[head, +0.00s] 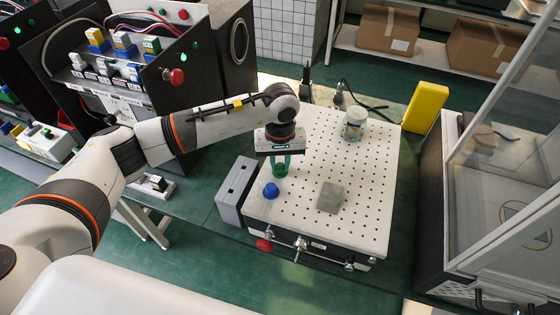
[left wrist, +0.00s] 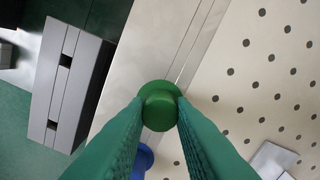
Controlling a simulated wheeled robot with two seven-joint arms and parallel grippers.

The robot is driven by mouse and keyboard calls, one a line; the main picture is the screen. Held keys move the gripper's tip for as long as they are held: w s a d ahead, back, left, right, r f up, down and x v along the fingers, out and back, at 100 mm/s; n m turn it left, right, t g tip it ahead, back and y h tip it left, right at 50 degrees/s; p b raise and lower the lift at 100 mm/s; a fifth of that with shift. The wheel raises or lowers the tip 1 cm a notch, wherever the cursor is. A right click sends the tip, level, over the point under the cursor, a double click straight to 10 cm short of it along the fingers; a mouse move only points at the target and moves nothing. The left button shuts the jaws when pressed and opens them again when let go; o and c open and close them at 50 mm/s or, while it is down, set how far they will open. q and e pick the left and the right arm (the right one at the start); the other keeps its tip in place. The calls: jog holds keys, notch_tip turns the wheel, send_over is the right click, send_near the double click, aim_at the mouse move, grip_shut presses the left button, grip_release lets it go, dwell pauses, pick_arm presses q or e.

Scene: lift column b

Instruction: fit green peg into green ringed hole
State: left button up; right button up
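The green peg (head: 280,170) is near the left edge of the white perforated plate. It has a round knob above a wider flange and also shows in the left wrist view (left wrist: 160,103). My left gripper (head: 281,160) points down over it, its teal fingers on both sides and against the knob in the left wrist view. I cannot tell whether the peg's underside touches the plate. I cannot make out a green ringed hole in either view. My right gripper is not in view.
A blue peg (head: 270,191) stands close to the green one. A grey block (head: 331,197) and a jar (head: 354,124) are on the perforated plate (head: 365,215). A grey box (head: 236,188) adjoins its left side. A yellow block (head: 426,107) stands behind right.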

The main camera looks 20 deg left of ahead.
pick_arm(q)
jog(key=o, duration=0.5)
jog(key=shift+f, duration=0.15)
notch_tip(320, 180, up, 12)
jog(key=b, duration=0.2)
jog(key=shift+b, duration=0.3)
dwell(0.3)
